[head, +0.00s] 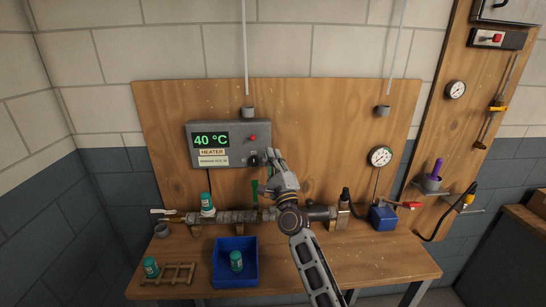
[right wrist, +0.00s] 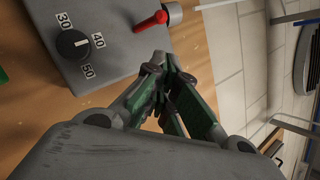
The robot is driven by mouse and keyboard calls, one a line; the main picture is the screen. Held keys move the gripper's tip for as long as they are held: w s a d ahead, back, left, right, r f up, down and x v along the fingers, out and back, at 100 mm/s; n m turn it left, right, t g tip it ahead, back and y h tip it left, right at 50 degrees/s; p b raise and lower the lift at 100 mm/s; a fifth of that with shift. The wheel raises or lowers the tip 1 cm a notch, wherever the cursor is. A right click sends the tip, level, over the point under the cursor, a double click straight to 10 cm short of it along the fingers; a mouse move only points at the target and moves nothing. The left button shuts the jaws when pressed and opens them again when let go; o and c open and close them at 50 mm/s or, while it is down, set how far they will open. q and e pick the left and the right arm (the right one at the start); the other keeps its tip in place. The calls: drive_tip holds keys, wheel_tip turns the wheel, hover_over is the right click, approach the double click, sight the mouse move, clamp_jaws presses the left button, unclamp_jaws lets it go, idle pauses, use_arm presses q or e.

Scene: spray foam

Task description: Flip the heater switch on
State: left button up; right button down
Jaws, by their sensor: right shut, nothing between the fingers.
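The heater box (head: 228,132) is grey and mounted on the wooden back panel. Its display reads 40 °C in green above a HEATER label. A small red switch (head: 253,137) sits right of the display; in the right wrist view it is a red lever (right wrist: 150,21) on the box face. A black knob (head: 253,160) is below it; in the right wrist view its white mark points toward 40. My right gripper (head: 270,156) is shut and empty at the box's lower right side. Its fingertips (right wrist: 160,68) appear close to the red lever, apart from it.
A pipe (head: 245,216) runs along the workbench (head: 320,260) below the box. A teal can (head: 207,204) stands by the pipe. A blue tray (head: 220,270) holds another can. A wooden rack (head: 178,274) is at front left. A gauge (head: 380,156) is to the right.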

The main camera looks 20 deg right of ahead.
drive_tip(key=s+r, duration=0.3)
drive_tip(key=s, duration=0.5)
drive_tip(key=shift+a, duration=0.15)
idle(0.5)
